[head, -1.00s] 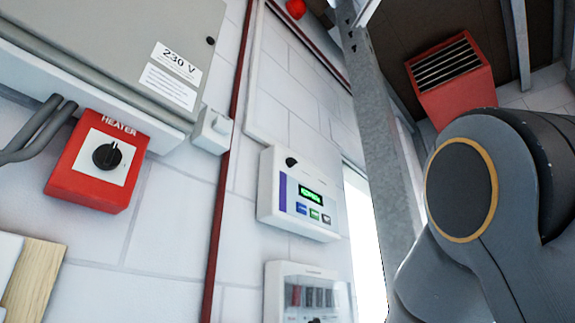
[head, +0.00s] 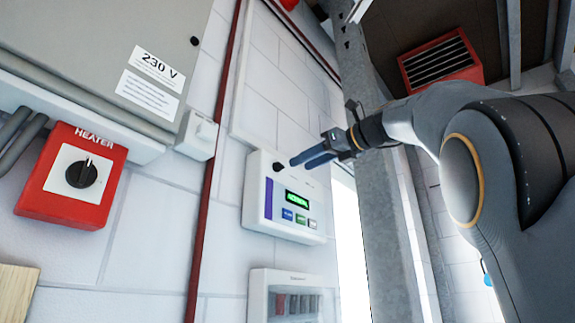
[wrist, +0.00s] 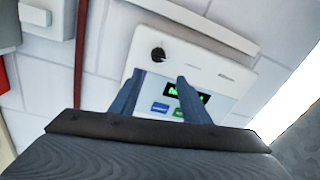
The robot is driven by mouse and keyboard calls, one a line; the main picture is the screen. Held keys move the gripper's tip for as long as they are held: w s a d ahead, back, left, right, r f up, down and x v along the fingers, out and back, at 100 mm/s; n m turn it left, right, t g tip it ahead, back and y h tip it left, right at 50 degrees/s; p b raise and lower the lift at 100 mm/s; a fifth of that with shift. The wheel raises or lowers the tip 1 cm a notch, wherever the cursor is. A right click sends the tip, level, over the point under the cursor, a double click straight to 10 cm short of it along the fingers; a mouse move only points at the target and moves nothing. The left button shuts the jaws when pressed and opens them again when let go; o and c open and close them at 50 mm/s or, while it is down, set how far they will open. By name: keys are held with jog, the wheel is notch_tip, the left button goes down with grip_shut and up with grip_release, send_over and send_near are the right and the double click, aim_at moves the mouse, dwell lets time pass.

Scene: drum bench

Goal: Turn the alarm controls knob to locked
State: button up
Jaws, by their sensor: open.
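A white wall panel (head: 256,213) with a purple stripe, a lit green display (head: 297,200) and several coloured buttons hangs on the tiled wall. A small black knob (head: 278,167) sits at its upper left; the knob also shows in the wrist view (wrist: 158,54). Its setting is too small to read. My gripper (head: 306,160), with blue fingers, is just right of the knob in the head view, apart from it. In the wrist view the fingers (wrist: 158,90) are spread and empty, pointing at the panel, with the knob beyond them. They partly cover the display and buttons.
A red heater box (head: 69,176) with its own black knob is on the left wall, below a grey 230 V cabinet (head: 90,45). A clear-fronted box (head: 258,296) hangs below the panel. A metal post (head: 385,235) stands right of the panel.

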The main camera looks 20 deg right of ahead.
aim_at(282, 166)
jog(key=shift+y, duration=0.3)
jog(key=w+a+p, duration=0.1)
jog(key=w, duration=0.1)
jog(key=w+a+r+p, duration=0.1)
jog(key=w+a, duration=0.1)
jog(key=w+a+p, duration=0.1)
jog(key=w, duration=0.1)
jog(key=shift+a+r, duration=0.3)
jog(key=shift+a, duration=0.05)
jog(key=c, duration=1)
